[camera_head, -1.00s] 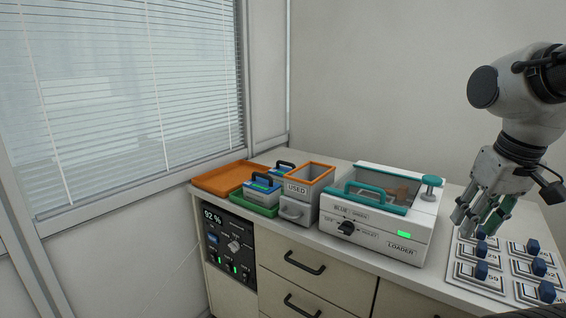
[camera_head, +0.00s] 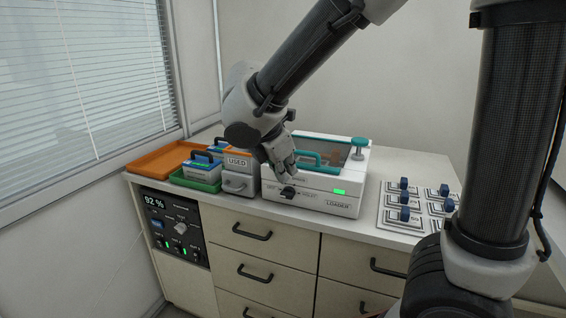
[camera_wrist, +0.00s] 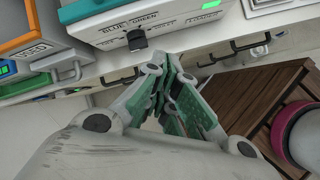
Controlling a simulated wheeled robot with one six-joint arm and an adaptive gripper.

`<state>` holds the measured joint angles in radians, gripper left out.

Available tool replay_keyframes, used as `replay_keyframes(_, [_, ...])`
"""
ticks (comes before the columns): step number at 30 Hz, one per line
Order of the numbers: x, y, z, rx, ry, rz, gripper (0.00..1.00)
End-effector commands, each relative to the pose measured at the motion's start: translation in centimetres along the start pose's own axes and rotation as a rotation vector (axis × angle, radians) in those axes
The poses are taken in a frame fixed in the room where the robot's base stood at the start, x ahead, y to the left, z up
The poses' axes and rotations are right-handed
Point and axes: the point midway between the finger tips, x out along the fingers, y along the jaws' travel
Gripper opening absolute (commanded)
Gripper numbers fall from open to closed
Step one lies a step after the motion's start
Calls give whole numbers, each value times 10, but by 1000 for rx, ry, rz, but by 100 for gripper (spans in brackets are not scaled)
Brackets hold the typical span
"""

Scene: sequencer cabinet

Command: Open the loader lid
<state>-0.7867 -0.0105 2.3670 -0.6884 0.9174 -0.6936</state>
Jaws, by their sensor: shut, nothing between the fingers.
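In the wrist view my gripper (camera_wrist: 172,62) points toward the loader front (camera_wrist: 165,25), with the knob (camera_wrist: 136,40) just left of the fingertips. I cannot tell whether the fingers touch the loader.
An orange-rimmed USED bin (camera_head: 238,162), a green tray (camera_head: 196,182) with a cartridge (camera_head: 203,166), and an orange tray (camera_head: 160,160) stand left. A panel reading 92 % (camera_head: 170,228) is below. Plates with blue knobs (camera_head: 404,210) lie right. The counter between loader and plates is clear.

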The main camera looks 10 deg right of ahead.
Motion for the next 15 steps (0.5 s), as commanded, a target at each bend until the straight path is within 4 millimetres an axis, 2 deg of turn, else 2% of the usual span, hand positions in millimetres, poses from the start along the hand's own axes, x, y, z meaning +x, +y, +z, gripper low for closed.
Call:
replay_keyframes(1, [-2, 15, 1, -119, -26, 33, 0])
replay_keyframes(3, [-9, 31, 5, -266, -57, 80, 0])
replay_keyframes(6, [-15, 43, 8, -428, -89, 114, 0])
replay_keyframes(11, [-13, 45, 9, -538, -99, 114, 0])
replay_keyframes(15, [1, 46, 10, -544, -99, 111, 0])
